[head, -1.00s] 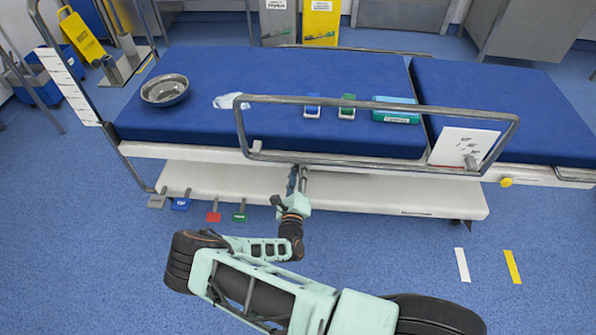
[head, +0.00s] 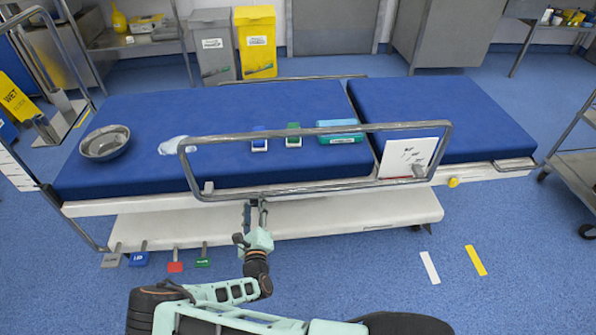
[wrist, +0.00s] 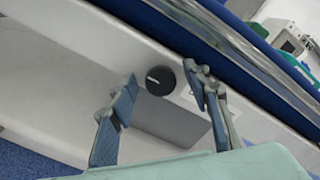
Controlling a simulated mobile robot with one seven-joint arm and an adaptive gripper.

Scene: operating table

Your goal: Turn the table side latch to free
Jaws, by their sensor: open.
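A round black knob with a white pointer line (wrist: 160,81) sits on the table's white side, seen in the wrist view. I take it for the side latch, though no label on it is readable. My gripper (wrist: 158,88) is open, with one finger on each side of the knob in the picture. No contact shows, and the gap in depth is hard to judge. In the head view my gripper (head: 255,208) reaches the table side below the rail, and the knob cannot be made out there.
A metal side rail (head: 320,189) runs above my gripper. A white lower shelf (head: 340,216) spans below the blue-topped table (head: 230,110). Coloured pedals (head: 175,267) stand at the lower left. A yellow knob (head: 453,182) is farther right.

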